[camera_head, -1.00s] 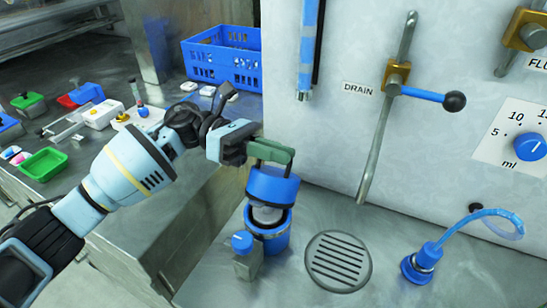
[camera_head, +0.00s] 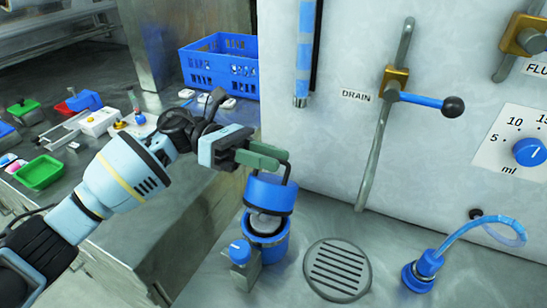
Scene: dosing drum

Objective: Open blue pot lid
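The blue pot (camera_head: 267,247) stands on the metal surface in front of the white panel. Its blue lid (camera_head: 270,194) is raised and tilted above the rim, with a gap that shows a pale grey inside. A dark loop handle (camera_head: 290,172) stands up from the lid. My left gripper (camera_head: 262,155) is at the top of this handle. Its two green fingers show slightly apart, so it looks open; whether they touch the handle is hard to tell. My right gripper is not in view.
A small blue-capped fitting (camera_head: 240,252) sits at the pot's front left. A round drain grate (camera_head: 337,270) and a blue hose fitting (camera_head: 420,272) lie to the right. The drain lever (camera_head: 425,101) and pipe are on the panel. A blue crate (camera_head: 218,66) stands behind.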

